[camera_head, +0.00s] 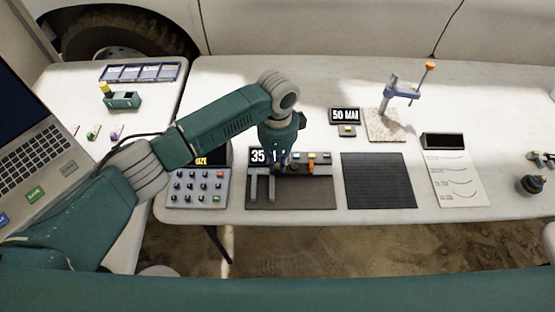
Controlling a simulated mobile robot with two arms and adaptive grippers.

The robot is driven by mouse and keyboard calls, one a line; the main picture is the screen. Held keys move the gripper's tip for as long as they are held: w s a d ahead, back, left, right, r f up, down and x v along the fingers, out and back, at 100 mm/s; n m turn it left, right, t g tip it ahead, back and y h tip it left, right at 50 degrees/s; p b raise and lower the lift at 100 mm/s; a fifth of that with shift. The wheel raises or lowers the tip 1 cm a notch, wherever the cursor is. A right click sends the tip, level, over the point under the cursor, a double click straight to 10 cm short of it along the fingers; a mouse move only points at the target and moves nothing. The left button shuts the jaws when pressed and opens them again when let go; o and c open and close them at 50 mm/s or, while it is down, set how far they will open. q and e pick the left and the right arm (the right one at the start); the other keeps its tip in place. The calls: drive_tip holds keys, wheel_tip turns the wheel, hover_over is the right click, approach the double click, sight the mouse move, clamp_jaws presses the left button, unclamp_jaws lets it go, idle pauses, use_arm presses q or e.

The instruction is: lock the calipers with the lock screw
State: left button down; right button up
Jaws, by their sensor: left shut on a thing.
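The calipers (262,189) lie on a dark grey mat (318,197) near the front of the white table, with two grey jaws towards the front. A display behind them reads 35, the rest hidden by my arm. My left gripper (281,166) points down over the calipers, shut on a part of them. Its fingertips are small and partly hidden, so which part it grips is unclear. I cannot make out the lock screw for certain. Small orange and yellow parts (311,166) show just right of the gripper. My right gripper is not in view.
A button panel (198,187) stands left of the mat, a black ribbed mat (378,181) right of it. Behind are a 50 MM display (345,115) and a blue clamp stand (389,97) on a stone plate. A printed sheet (464,184) lies farther right.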

use_arm(q)
drive_tip(key=m, duration=0.2)
drive_tip(key=shift+r+m+p, duration=0.15)
drive_tip(key=shift+m+p, duration=0.15)
drive_tip(key=shift+p, duration=0.05)
drive_tip(key=m, duration=0.2)
drive_tip(key=shift+m, duration=0.3)
drive_tip(key=m, duration=0.5)
drive_tip(key=shift+w+m+p, duration=0.1)
drive_tip(key=shift+m+p, duration=0.2)
drive_tip(key=shift+p, duration=0.05)
drive_tip(key=m, duration=0.5)
drive_tip(key=shift+b, duration=0.35)
drive_tip(key=m+b, duration=0.1)
drive_tip(key=m, duration=0.4)
drive_tip(key=shift+m, duration=0.4)
drive_tip(key=c, duration=1.8)
unclamp_jaws()
drive_tip(key=shift+o, duration=0.6)
